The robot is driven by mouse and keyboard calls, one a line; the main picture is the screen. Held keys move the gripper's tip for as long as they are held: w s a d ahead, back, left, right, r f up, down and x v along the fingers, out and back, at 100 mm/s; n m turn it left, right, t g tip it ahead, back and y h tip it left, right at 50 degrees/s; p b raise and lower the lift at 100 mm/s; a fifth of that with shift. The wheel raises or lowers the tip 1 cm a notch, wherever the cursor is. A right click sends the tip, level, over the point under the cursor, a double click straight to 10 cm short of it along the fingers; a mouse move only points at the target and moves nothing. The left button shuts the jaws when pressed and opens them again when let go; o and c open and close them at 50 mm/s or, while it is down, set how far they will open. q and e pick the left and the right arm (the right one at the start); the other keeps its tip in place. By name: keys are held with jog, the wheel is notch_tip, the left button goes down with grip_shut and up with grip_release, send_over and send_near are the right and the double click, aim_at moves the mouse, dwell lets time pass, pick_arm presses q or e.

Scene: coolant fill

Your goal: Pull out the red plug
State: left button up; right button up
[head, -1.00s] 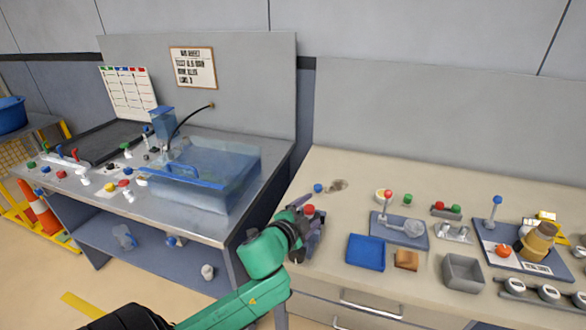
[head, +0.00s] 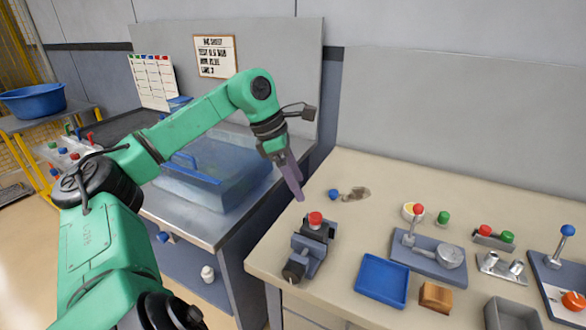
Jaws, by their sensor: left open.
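A red plug (head: 315,218) sits upright in the top of a dark grey vise-like holder (head: 308,248) at the left end of the beige bench. Another red cap (head: 485,230) stands beside a green one in a small grey block further right; the frame does not tell for certain which is the plug meant. My left gripper (head: 299,197) points down, just above and a little left of the red plug in the picture. Its purple-grey fingers show nearly edge-on, open and empty, and appear apart from the plug. My right gripper does not show.
On the beige bench are a blue tray (head: 382,280), a wooden block (head: 436,297), a lever fixture (head: 428,256) with a red knob and a blue knob (head: 334,194). A clear blue tank (head: 220,170) stands on the left bench behind my left arm.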

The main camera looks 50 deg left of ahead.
aim_at(316, 215)
pick_arm(q)
jog(key=p+x, duration=0.1)
jog(key=x, duration=0.9)
jog(key=shift+w, duration=0.15)
jog(key=shift+c, duration=0.4)
jog(key=c, duration=1.1)
jog(key=shift+d+r, duration=0.1)
jog(key=shift+r, duration=0.25)
jog(key=shift+r+p, duration=2.15)
jog(key=shift+p, duration=0.15)
